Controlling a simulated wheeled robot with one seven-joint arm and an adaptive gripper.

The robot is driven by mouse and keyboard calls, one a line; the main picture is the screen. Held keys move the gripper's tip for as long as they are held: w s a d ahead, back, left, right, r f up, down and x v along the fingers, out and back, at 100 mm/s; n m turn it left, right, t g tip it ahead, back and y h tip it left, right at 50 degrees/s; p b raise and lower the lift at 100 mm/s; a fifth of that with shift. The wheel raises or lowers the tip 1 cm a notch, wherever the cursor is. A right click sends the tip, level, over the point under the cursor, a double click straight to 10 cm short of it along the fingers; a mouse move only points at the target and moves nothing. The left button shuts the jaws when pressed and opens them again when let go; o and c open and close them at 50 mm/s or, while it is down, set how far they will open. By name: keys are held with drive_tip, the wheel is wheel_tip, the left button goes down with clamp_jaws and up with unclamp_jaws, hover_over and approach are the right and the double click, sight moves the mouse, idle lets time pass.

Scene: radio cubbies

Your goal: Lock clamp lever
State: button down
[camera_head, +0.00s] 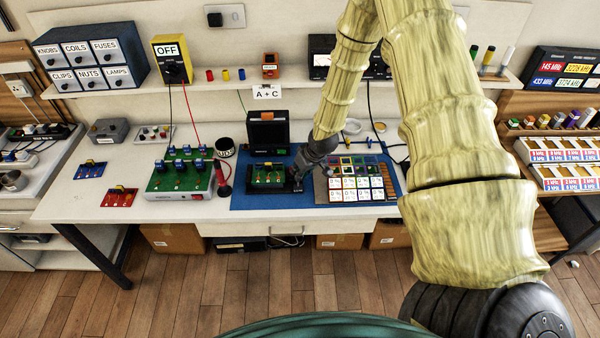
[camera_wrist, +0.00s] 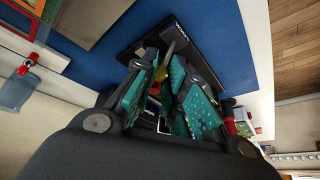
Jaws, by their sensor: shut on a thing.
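The clamp fixture is a black base (camera_head: 289,187) on the blue mat, holding a green board (camera_head: 268,175) with several small parts. In the wrist view the black base (camera_wrist: 125,55) lies just beyond my fingertips. My gripper (camera_head: 299,178) is at the right end of the fixture, reaching down to it.
A dark screen unit (camera_head: 267,131) stands behind the fixture. A tile tray (camera_head: 355,190) lies close to the right on the blue mat (camera_head: 245,203). A larger green board (camera_head: 180,178) and a red board (camera_head: 119,198) are to the left. A shelf (camera_head: 220,86) runs above the bench.

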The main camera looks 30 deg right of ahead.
drive_tip(key=shift+s+a+f+t+h+b, duration=0.2)
drive_tip(key=shift+s+t+h+b, duration=0.25)
drive_tip(key=shift+b, duration=0.65)
drive_tip(key=shift+s+a+f+t+h+b, duration=0.1)
drive_tip(key=shift+s+a+t+h+b, duration=0.15)
drive_tip(key=shift+t+b, duration=0.6)
drive_tip(key=t+b, duration=0.1)
drive_tip(key=b, duration=0.2)
drive_tip(key=s+t+h+b, duration=0.1)
drive_tip(key=b, duration=0.2)
drive_tip(key=shift+s+a+f+n, duration=0.15)
drive_tip(key=shift+s+a+n, duration=0.1)
drive_tip(key=shift+a+n, duration=0.15)
drive_tip(key=t+b, duration=0.1)
drive_tip(key=b, duration=0.2)
drive_tip(key=s+t+h+b, duration=0.1)
drive_tip(key=b, duration=0.1)
drive_tip(key=s+a+f+t+b, duration=0.1)
drive_tip(key=b, duration=0.2)
drive_tip(key=shift+n+t+h+b, duration=0.3)
drive_tip(key=shift+n+t+h, duration=0.1)
drive_tip(key=shift+a+t+b, duration=0.1)
drive_tip(key=shift+t+b, duration=0.2)
drive_tip(key=shift+b, duration=0.3)
drive_tip(key=shift+s+t+b, duration=0.15)
drive_tip(key=shift+t+b, duration=0.15)
drive_tip(key=shift+b, duration=0.15)
drive_tip(key=c, duration=1.4)
unclamp_jaws()
drive_tip(key=shift+r, duration=0.1)
